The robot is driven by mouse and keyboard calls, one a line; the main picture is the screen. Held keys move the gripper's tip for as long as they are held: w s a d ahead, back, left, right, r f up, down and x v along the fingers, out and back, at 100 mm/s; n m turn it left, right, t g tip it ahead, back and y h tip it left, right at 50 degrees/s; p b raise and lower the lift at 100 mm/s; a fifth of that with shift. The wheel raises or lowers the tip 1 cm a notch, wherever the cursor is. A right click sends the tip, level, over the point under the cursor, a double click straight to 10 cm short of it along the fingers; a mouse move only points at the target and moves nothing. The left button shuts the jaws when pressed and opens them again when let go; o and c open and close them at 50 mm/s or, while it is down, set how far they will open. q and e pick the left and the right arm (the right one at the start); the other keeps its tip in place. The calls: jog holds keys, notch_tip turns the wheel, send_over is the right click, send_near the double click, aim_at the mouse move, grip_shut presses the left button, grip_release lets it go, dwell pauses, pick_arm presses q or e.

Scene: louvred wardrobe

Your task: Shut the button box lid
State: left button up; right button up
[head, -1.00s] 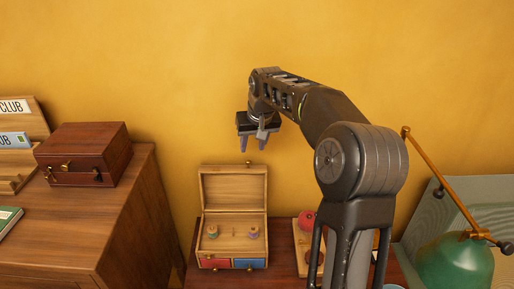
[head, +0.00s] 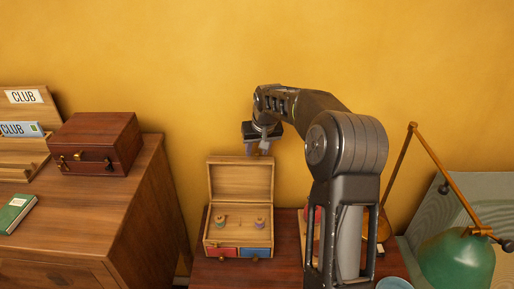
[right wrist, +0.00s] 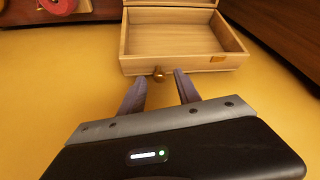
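The button box (head: 207,245) is a light wooden box with a red and a blue drawer front, standing on the dark red-brown table. Its lid (head: 240,181) stands open and upright at the back, and a few buttons show on pegs inside. My right gripper (head: 259,151) is at the lid's top edge. In the right wrist view its two fingers (right wrist: 160,90) are apart and empty, pointing at the brass knob (right wrist: 159,74) on the lid's edge (right wrist: 185,62). The knob lies just past the fingertips; I cannot tell whether they touch. My left gripper is not in view.
A brown case (head: 97,143) sits on the wooden cabinet (head: 120,190) at left, with a green book (head: 16,213). A green lamp (head: 457,262) with a brass arm stands at right. A red round thing (right wrist: 58,4) is near the box. The yellow wall is close behind.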

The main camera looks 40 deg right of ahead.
jog(key=shift+f, duration=0.2)
jog(key=shift+c, duration=0.2)
grip_shut()
dwell(1.1)
